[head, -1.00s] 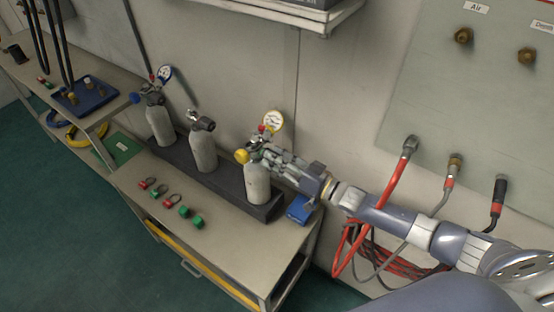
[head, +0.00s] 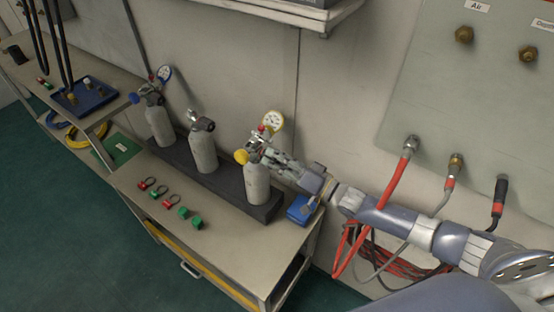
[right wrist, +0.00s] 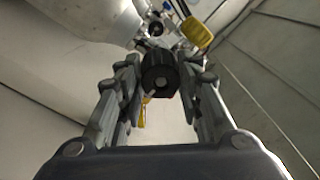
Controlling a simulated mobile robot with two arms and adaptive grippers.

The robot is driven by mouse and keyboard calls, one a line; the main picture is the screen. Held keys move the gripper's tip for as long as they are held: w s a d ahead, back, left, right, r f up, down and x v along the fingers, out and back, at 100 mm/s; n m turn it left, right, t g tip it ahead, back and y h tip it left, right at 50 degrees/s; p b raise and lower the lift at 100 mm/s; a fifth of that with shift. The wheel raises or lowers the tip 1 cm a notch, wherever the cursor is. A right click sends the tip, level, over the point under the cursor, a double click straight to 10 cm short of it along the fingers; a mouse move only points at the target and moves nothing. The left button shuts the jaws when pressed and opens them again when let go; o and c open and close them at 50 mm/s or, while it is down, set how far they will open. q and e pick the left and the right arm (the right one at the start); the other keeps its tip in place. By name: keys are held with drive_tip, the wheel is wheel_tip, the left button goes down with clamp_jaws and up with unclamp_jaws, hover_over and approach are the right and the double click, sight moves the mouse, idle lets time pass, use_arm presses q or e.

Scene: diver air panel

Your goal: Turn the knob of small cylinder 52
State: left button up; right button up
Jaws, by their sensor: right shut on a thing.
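Three grey cylinders stand in a row in a dark rack (head: 228,185). No number is readable on them, so I cannot tell which is 52 by label. My right gripper (head: 268,157) is at the valve of the rightmost cylinder (head: 257,185), which has a yellow knob (head: 241,156) and a yellow-rimmed gauge (head: 273,121). In the right wrist view, the gripper (right wrist: 160,85) is shut on a round black knob (right wrist: 161,72) between its fingertips. The yellow knob (right wrist: 197,32) is just beyond. My left gripper is not in view.
The middle cylinder (head: 203,152) and left cylinder (head: 159,125) stand to the left. A blue box (head: 301,210) lies right of the rack. Red and green shackle-like parts (head: 168,201) lie in front. Red hoses (head: 397,190) hang from the wall panel.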

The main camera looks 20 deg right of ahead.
drive_tip(key=o, duration=1.1)
drive_tip(key=v, duration=1.2)
